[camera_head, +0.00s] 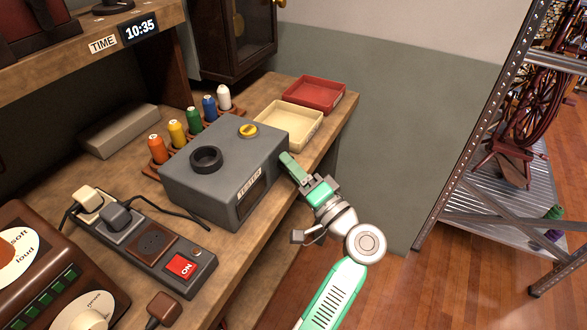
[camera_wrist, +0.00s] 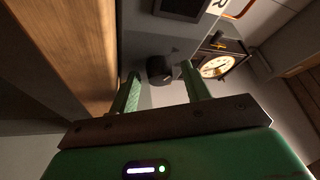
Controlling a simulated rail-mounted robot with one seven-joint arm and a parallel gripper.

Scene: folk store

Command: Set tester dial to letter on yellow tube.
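The grey tester (camera_head: 190,185) stands on the bench, with a black ring and a yellow round piece on top. Its dial, a small dark knob (camera_wrist: 160,70), shows on the grey face in the wrist view, beyond and between my fingertips. No dial letters are readable. In the head view the dial is not distinguishable. My gripper (camera_head: 287,160) is at the right end of the tester's front face. In the wrist view its green fingers (camera_wrist: 161,72) are apart with nothing held. The yellow tube (camera_head: 177,134) stands in a rack behind the tester; its letter is too small to read.
Orange, green, blue and white tubes (camera_head: 224,97) share the rack. A cream tray (camera_head: 318,135) and a red tray (camera_head: 339,101) lie at the bench's right end. A power strip (camera_head: 205,272) with a red switch lies in front left.

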